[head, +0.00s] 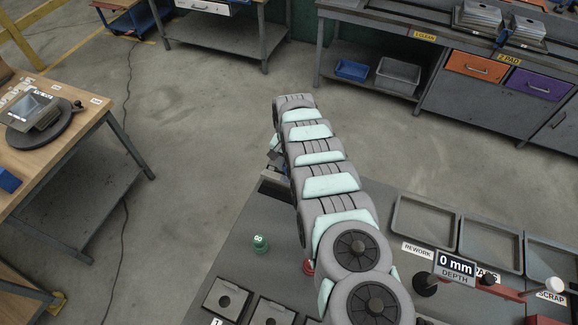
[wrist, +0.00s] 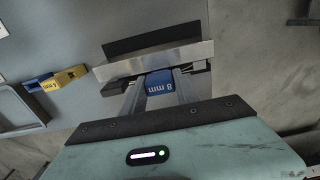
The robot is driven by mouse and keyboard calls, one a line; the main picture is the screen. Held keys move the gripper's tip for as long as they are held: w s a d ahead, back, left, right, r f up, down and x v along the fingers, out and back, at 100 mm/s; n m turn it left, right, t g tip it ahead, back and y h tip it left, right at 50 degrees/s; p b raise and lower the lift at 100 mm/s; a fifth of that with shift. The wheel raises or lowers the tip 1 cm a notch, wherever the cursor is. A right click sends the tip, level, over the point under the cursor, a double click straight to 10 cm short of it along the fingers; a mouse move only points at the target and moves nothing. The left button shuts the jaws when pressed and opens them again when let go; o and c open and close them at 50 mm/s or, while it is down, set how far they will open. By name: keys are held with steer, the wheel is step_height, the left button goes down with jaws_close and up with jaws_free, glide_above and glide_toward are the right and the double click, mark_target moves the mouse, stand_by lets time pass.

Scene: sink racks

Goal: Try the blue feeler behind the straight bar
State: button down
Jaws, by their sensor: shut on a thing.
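In the wrist view my gripper (wrist: 160,88) is shut on the blue feeler (wrist: 160,83), marked 8 mm, with one finger on each side of it. The straight bar (wrist: 152,60) is a silvery bar lying across the view just beyond the feeler, with a dark strip along its far side. The feeler's far end meets the bar's near edge in the picture; I cannot tell whether they touch.
A yellow feeler (wrist: 70,75) lies left of the bar. A depth display (head: 455,266) reads 0 mm. A green piece (head: 260,243) marked 8 stands on the grey bench. The rework tray (head: 398,220) and other trays line the right. Bare floor lies beyond the bench edge.

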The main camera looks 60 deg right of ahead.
steer(key=shift+r+p, duration=3.05)
steer(key=shift+r, duration=0.8)
